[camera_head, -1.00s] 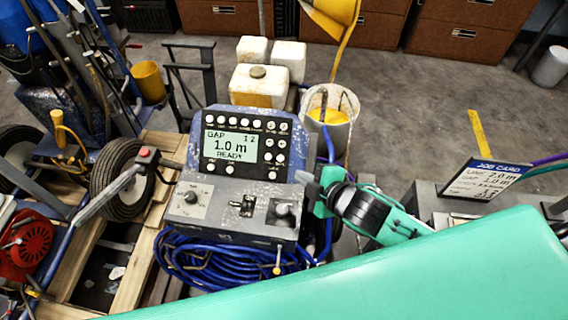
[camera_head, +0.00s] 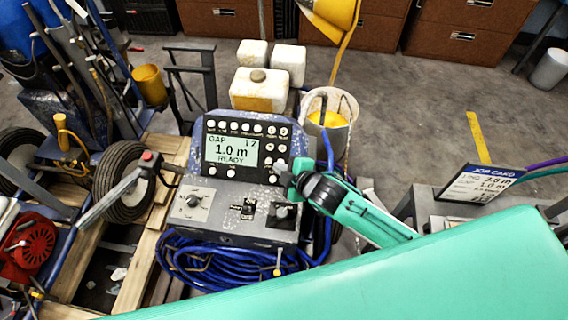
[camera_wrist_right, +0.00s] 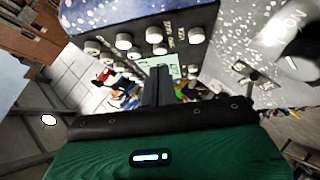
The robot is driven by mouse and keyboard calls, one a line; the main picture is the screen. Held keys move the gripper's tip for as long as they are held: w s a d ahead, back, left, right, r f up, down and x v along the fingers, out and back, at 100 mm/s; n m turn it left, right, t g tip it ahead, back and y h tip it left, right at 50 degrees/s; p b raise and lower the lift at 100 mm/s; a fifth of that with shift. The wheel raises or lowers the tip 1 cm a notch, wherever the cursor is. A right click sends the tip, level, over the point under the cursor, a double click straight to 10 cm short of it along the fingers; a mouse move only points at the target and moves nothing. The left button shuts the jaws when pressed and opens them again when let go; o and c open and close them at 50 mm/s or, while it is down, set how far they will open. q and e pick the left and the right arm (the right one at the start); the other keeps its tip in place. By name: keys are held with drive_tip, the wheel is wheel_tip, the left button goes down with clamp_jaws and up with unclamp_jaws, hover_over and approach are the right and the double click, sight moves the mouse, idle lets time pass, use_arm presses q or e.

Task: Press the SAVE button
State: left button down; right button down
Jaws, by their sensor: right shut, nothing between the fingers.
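The control box (camera_head: 243,205) has a lit display (camera_head: 231,151) reading GAP, 1.0 m, READY. White round buttons (camera_head: 269,148) surround the display. Their labels are too small or blurred to read, so I cannot tell which is SAVE. My right gripper (camera_head: 281,168) is shut and empty, its tip at the lower right of the button panel. It hides part of that corner; I cannot tell whether it touches a button. In the right wrist view, the shut fingers (camera_wrist_right: 158,84) point at the panel, with several buttons (camera_wrist_right: 123,41) beyond them. My left gripper is not in view.
Below the buttons are a dial (camera_head: 192,200), a toggle switch (camera_head: 248,207) and a knob (camera_head: 282,211). A blue hose coil (camera_head: 215,262) lies under the box. A job card (camera_head: 480,184) stands at the right. A bucket (camera_head: 341,105) stands behind.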

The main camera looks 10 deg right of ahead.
sight(281, 162)
drive_tip(key=shift+w+d+f, duration=0.65)
drive_tip(key=shift+w+f, duration=0.25)
drive_tip(key=shift+f, duration=0.05)
drive_tip(key=shift+f, duration=0.1)
